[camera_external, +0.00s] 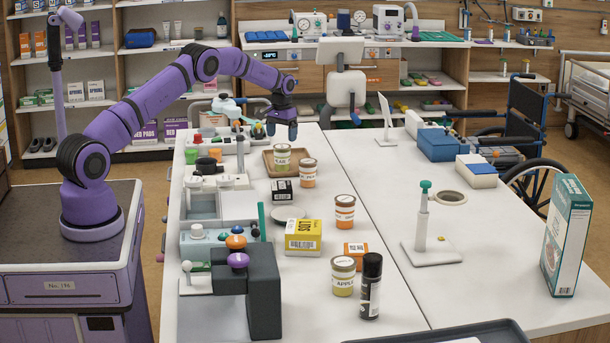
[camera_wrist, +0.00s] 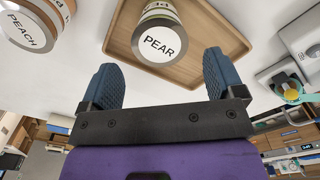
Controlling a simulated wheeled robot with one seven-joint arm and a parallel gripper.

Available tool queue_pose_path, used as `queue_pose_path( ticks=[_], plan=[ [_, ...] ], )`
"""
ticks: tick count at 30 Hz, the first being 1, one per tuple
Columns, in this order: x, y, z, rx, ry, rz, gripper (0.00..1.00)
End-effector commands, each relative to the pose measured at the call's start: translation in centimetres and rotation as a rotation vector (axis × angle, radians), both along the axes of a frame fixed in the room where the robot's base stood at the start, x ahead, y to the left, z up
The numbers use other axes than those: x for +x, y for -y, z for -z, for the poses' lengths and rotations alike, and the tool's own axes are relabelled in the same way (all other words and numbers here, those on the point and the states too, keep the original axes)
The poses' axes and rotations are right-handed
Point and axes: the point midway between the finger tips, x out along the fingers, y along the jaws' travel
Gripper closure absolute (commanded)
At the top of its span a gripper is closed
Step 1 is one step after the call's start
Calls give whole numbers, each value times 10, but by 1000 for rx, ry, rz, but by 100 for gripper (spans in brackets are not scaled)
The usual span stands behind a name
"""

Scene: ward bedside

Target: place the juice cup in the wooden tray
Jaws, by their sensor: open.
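The wooden tray (camera_external: 268,168) lies on the far part of the near white table. A cup labelled PEAR (camera_external: 282,157) stands upright in it. The wrist view also shows the PEAR cup (camera_wrist: 160,45) within the tray's rim (camera_wrist: 245,42). My gripper (camera_external: 283,133) is open and empty, above and behind the tray. In the wrist view its blue fingers (camera_wrist: 160,82) are spread, with the PEAR cup beyond them, not between them. Similar cups stand outside the tray: PEACH (camera_external: 308,173), an orange-banded one (camera_external: 345,212) and APPLE (camera_external: 343,275). The task does not say which is the juice cup.
A black-and-white box (camera_external: 282,190), a yellow box (camera_external: 303,236), an orange box (camera_external: 355,253) and a black spray can (camera_external: 370,286) stand nearer. Devices line the table's left side. The right-hand table has clear room around a white stand (camera_external: 432,250).

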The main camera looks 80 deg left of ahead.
Motion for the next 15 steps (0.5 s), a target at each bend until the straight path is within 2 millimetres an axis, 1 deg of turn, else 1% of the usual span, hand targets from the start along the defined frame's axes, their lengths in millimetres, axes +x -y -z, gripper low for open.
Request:
queue_pose_path(
  ticks=[1,6,10,15],
  plan=[
    [0,0,-9,1,1,0,12],
    [0,0,-27,0,0,0,12],
    [0,0,-34,1,1,0,12],
    [0,0,-35,0,0,0,12]
  ],
)
